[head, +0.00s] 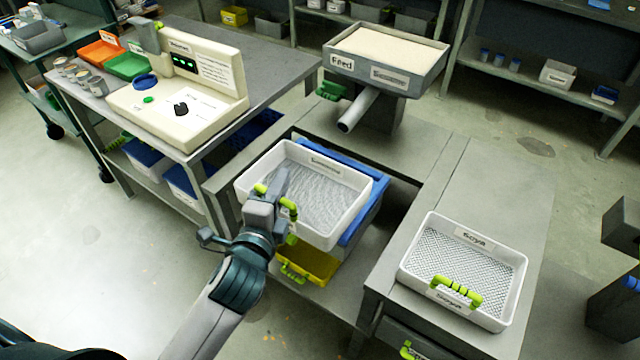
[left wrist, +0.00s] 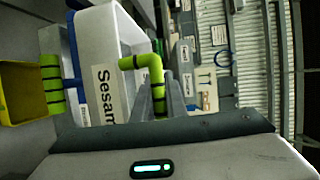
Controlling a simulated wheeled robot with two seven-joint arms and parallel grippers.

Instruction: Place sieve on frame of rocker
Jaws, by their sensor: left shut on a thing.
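A white sieve tray (head: 338,186) labelled "Sesame" sits over the blue rocker frame (head: 362,214) in the middle of the head view. My left gripper (head: 281,190) is at its near left side, shut on its green handle, which also shows in the left wrist view (left wrist: 150,66). The sieve (left wrist: 108,60) fills the upper left of that view. I cannot tell whether it rests fully on the frame. A second white sieve (head: 505,312), labelled "Soya", lies on the right-hand table with its green handle toward me. My right gripper is not in view.
A yellow tray (head: 312,264) with a green handle is below the frame. The feed hopper (head: 398,76) with its spout (head: 357,110) stands behind. A bench at left carries a cream device (head: 190,85) and green and orange trays. The floor at left is clear.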

